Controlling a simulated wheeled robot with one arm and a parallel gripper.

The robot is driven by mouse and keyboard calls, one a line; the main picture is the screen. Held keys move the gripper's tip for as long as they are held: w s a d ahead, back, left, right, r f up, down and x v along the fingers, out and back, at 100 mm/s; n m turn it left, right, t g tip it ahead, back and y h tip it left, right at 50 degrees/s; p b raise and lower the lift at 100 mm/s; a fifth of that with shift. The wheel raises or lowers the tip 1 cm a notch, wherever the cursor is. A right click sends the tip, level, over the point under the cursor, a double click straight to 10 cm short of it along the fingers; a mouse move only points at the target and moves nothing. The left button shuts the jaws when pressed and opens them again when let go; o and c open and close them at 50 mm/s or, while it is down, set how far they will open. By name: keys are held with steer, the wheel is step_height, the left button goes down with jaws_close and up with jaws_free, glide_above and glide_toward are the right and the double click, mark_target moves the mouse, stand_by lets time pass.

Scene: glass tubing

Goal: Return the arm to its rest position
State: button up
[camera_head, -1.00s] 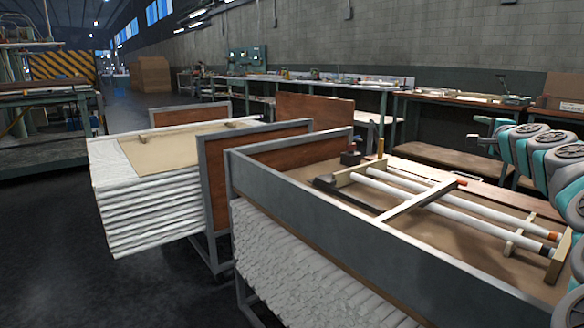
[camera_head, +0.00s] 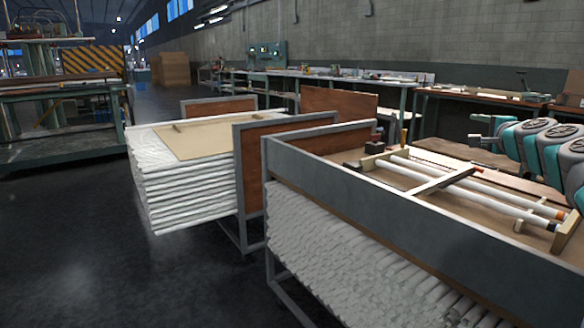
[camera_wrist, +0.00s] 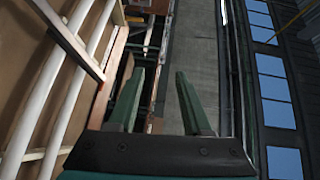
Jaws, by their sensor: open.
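My gripper (camera_wrist: 158,100) is in the wrist view, with its two green fingers apart and nothing between them. In the head view part of my arm reaches in from the right edge, its grey and teal links over the right end of the cart; its gripper end cannot be made out clearly there. Two white glass tubes (camera_head: 478,202) lie in a wooden frame (camera_head: 443,181) on the cart's top. The tubes also show at the left of the wrist view (camera_wrist: 42,98), clear of the fingers.
The metal-sided cart (camera_head: 365,210) holds many white tubes on its lower level. A second cart with stacked white tubes (camera_head: 190,190) stands to its left. Workbenches (camera_head: 330,82) line the back wall. The dark floor (camera_head: 90,230) at left is open.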

steer(key=s+a+f+n+g+y, duration=0.2)
steer(key=a+n+y, duration=0.15)
steer(key=a, duration=0.75)
steer(key=s+a+f+n+g+y, duration=0.2)
steer(key=s+a+f+n, duration=0.15)
steer(key=a, duration=0.75)
steer(key=s+a+f+n+g+y, duration=0.1)
steer(key=s+a+f+n+g, duration=0.1)
steer(key=s+a+f+n, duration=0.3)
steer(key=s+a+f+g, duration=0.2)
steer(key=s+a, duration=0.2)
steer(key=a, duration=0.3)
steer(key=s+a+f+n+g, duration=0.3)
steer(key=s+f, duration=0.4)
steer(key=s, duration=0.1)
steer(key=s+d+f+n+g+h, duration=0.1)
steer(key=s+f, duration=0.4)
steer(key=s, duration=0.5)
steer(key=s+d+f+n+g+h, duration=0.1)
steer(key=s+f+g, duration=0.3)
steer(key=s, duration=0.6)
steer(key=s+d+f+n+g+h, duration=0.1)
steer(key=s+d+f+g+h, duration=0.1)
steer(key=s+f, duration=0.4)
steer(key=s+d+h, duration=0.1)
steer(key=s, duration=0.3)
steer(key=shift+d+g, duration=0.2)
steer(key=shift+g, duration=0.2)
steer(key=shift+d, duration=0.1)
